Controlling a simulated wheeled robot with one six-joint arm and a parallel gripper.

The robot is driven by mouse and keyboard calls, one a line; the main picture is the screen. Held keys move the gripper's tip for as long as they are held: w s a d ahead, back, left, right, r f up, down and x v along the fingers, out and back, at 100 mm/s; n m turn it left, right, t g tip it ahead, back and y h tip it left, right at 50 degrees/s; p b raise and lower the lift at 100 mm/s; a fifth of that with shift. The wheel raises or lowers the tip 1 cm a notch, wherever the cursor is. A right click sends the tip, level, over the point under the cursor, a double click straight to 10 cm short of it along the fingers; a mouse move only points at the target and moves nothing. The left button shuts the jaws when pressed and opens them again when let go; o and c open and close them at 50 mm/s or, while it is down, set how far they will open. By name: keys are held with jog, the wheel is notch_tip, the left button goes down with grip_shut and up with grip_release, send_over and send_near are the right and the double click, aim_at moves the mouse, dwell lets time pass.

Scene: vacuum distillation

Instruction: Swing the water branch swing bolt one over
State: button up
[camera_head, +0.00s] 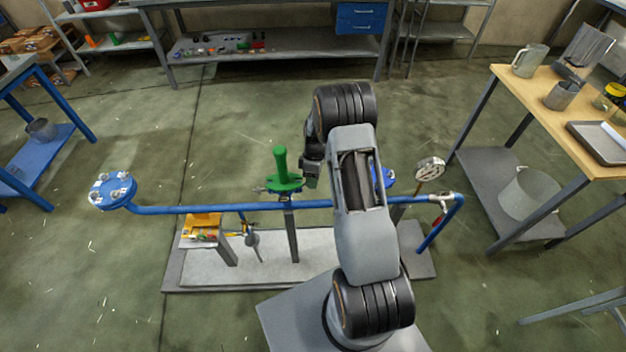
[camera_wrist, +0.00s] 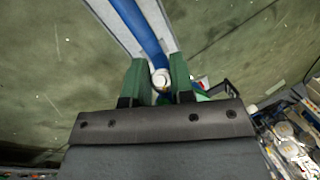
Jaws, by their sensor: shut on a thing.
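My gripper (camera_head: 311,178) points down just right of a green fitting (camera_head: 281,166) with an upright post, which stands on the blue pipe. Small metal bolts (camera_head: 260,189) show at the left rim of the fitting. In the wrist view my gripper (camera_wrist: 158,76) has its two green fingers shut on a pale, round-ended metal piece (camera_wrist: 160,79), which looks like the swing bolt. Its lower part is hidden, and the head view does not show it. I cannot tell how far it is tilted. The blue pipe (camera_wrist: 140,28) passes beyond the fingertips.
The blue pipe (camera_head: 185,210) runs across a grey base plate (camera_head: 190,280). A blue bolted flange (camera_head: 112,190) is at its left end. A gauge (camera_head: 430,168) stands to the right. A wooden-topped bench (camera_head: 535,103) is at right. My arm hides part of the pipe.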

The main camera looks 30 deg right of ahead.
jog(key=shift+w+a+r+g+h, duration=0.1)
jog(key=shift+a+r+g+h, duration=0.2)
jog(key=shift+h, duration=0.4)
grip_shut()
jog(key=o, duration=0.6)
grip_release()
jog(key=v, duration=1.4)
jog(key=shift+b, duration=0.35)
